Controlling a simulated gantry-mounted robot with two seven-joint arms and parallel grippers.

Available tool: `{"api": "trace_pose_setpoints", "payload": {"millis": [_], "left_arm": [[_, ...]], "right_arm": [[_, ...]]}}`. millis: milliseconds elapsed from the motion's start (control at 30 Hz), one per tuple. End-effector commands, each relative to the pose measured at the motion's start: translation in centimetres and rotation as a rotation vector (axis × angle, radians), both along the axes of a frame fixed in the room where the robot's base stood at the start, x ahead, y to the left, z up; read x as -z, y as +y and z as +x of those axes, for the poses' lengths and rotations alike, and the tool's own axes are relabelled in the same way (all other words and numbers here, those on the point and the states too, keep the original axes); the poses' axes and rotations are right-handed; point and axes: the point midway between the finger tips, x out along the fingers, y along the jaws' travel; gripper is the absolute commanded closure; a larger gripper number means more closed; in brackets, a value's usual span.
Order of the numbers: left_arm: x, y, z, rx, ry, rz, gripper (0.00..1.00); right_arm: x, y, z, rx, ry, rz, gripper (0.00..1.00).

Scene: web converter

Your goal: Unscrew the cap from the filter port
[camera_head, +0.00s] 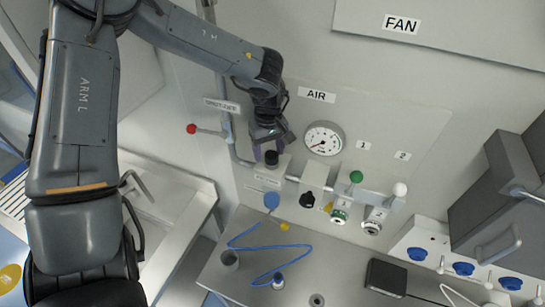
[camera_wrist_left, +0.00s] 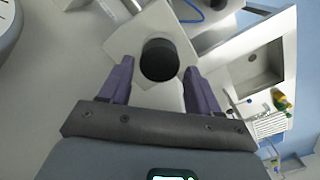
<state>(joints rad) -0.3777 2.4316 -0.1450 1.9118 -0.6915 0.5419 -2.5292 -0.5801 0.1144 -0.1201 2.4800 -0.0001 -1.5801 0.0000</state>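The black round cap (camera_head: 271,158) sits on top of the light-coloured filter port block on the wall panel, under the AIR sign. In the left wrist view the black cap (camera_wrist_left: 160,60) lies between the two purple fingers. My left gripper (camera_head: 268,146) is right above the cap in the head view. In the wrist view the left gripper (camera_wrist_left: 157,68) is open, with a visible gap on each side of the cap. Whether the fingertips reach down to the cap's height is hard to tell. My right gripper is not in view.
A pressure gauge (camera_head: 323,138) is to the right of the gripper. A red-knobbed lever (camera_head: 191,129) and a vertical pipe are to its left. Green (camera_head: 356,176) and white knobs stand further right.

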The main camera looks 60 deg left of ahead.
Motion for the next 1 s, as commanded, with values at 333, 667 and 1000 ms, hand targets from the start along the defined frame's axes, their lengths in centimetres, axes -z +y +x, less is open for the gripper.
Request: {"api": "trace_pose_setpoints", "payload": {"millis": [333, 667, 1000], "left_arm": [[0.0, 0.1, 0.1, -0.002, -0.003, 0.002, 0.28], [-3.2, 0.1, 0.2, -0.002, -0.010, 0.005, 0.28], [-8.9, 0.1, 0.2, -0.002, -0.007, 0.003, 0.28]], "right_arm": [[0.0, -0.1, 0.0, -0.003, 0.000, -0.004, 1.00], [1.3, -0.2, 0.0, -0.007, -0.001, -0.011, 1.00], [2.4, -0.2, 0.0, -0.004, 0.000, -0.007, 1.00]]}}
